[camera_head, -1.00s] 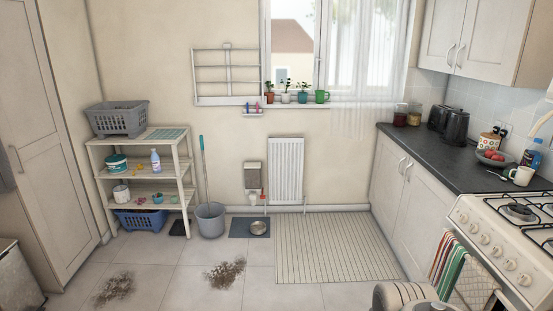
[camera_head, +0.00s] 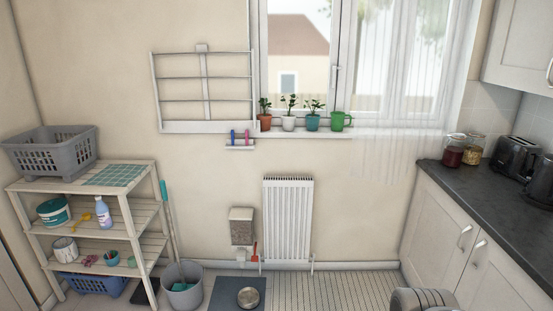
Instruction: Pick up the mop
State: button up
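A long pole with a pale shaft and a teal top end, which looks like the mop (camera_head: 169,222), stands nearly upright between the shelf unit and the wall's middle. My gripper is not in view. Only a rounded grey part, likely of my own arm, shows at the bottom edge, well to the right of the mop.
The slatted shelf unit (camera_head: 126,208) stands just left of the mop, with a grey basket (camera_head: 50,155) on top. A dark mat (camera_head: 226,294) with a metal bowl (camera_head: 248,297) lies right of the bucket. A striped rug (camera_head: 340,290) and counter (camera_head: 470,205) are further right.

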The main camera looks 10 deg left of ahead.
aim_at(177, 288)
jog(key=u, duration=0.25)
jog(key=i, duration=1.8)
jog(key=u, duration=1.3)
jog(key=i, duration=0.95)
jog(key=u, duration=1.65)
jog(key=i, duration=0.7)
jog(key=u, duration=0.3)
